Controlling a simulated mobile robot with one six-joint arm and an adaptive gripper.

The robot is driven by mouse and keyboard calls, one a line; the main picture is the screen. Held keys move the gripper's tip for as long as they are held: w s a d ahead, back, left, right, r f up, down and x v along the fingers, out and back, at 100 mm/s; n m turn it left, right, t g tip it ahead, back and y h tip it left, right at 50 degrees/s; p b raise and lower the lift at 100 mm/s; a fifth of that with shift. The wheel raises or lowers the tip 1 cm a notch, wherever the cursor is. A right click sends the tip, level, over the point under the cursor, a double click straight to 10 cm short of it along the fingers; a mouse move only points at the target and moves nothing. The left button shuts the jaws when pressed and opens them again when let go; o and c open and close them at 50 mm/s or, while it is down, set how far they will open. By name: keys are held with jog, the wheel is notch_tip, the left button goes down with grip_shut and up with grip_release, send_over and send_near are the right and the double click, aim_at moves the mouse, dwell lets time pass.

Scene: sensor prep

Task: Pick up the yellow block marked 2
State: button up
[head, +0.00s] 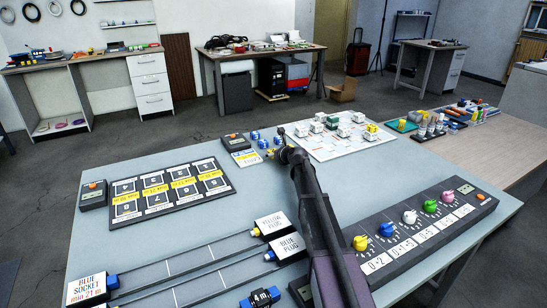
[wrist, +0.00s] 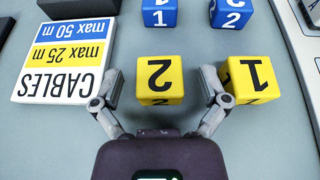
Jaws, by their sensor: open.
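The yellow block marked 2 (wrist: 160,74) sits on the table in the middle of the wrist view, its number upside down in the picture. My gripper (wrist: 160,88) is open, with one finger on each side of this block and a gap on both sides. The right finger lies between this block and a yellow block marked 1 (wrist: 252,74), very close to the latter; I cannot tell whether they touch.
Blue blocks marked 1 (wrist: 160,13) and 2 (wrist: 230,13) stand beyond the yellow ones. A CABLES card (wrist: 62,62) lies to the left. In the head view, a white board (head: 335,146) with several blocks is to the right and a dark knob panel (head: 400,240) lies nearer.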

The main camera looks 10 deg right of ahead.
jog(key=shift+w, duration=0.15)
dwell(0.4)
jog(key=c, duration=1.1)
